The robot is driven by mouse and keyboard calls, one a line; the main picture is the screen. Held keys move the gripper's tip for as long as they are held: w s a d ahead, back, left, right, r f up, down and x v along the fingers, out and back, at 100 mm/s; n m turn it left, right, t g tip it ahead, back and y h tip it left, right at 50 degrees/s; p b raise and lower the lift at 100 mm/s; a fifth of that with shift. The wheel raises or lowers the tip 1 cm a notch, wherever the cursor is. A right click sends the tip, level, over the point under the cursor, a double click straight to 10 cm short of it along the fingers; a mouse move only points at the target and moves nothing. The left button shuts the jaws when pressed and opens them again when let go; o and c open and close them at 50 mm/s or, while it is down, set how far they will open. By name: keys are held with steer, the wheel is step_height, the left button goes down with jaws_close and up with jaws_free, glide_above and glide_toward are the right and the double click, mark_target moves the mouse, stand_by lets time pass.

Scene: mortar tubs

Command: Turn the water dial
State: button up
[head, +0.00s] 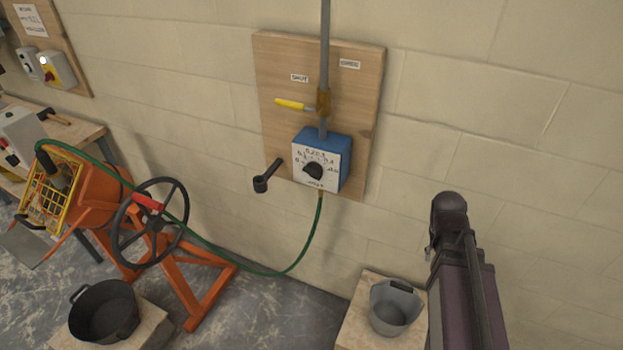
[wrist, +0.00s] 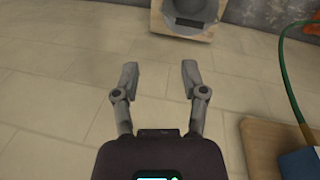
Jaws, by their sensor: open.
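The water dial is a black knob (head: 314,171) on the white, numbered face of a blue box (head: 343,160). The box is mounted on a wooden board (head: 357,85) on the block wall. In the wrist view, part of the blue box (wrist: 300,164) shows at the lower right corner, but the knob is out of sight there. My gripper (wrist: 160,72) is open, with nothing between its fingers. It is apart from the dial box, to one side of it. In the head view my arm stands right of the board, and the fingers cannot be made out.
A pipe with a yellow-handled valve (head: 292,104) runs down to the box. A dark lever (head: 265,178) juts out at its left. A green hose (head: 304,245) hangs below, toward the orange mixer (head: 100,190). A grey tub (head: 395,308) stands on a block below. The wall right of the board is bare.

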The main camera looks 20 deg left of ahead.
steer(key=w+a+f+n+t+h+b, duration=0.1)
steer(key=w+a+n+t+h+b, duration=0.2)
steer(key=w+a, duration=0.5)
steer(key=n+t+h+b, duration=0.3)
steer(key=n+t+b, duration=0.4)
steer(key=t, duration=0.5)
glide_toward(309, 175)
steer(key=v, duration=0.4)
steer(key=shift+w+d+r+m+b, duration=0.1)
steer(key=shift+w+r+m+b, duration=0.1)
steer(key=shift+m+b, duration=0.25)
steer(key=x, duration=0.4)
steer(key=b+x, duration=0.1)
steer(key=x, duration=0.8)
steer(key=shift+w+d+f, duration=0.15)
steer(key=shift+w+f, duration=0.15)
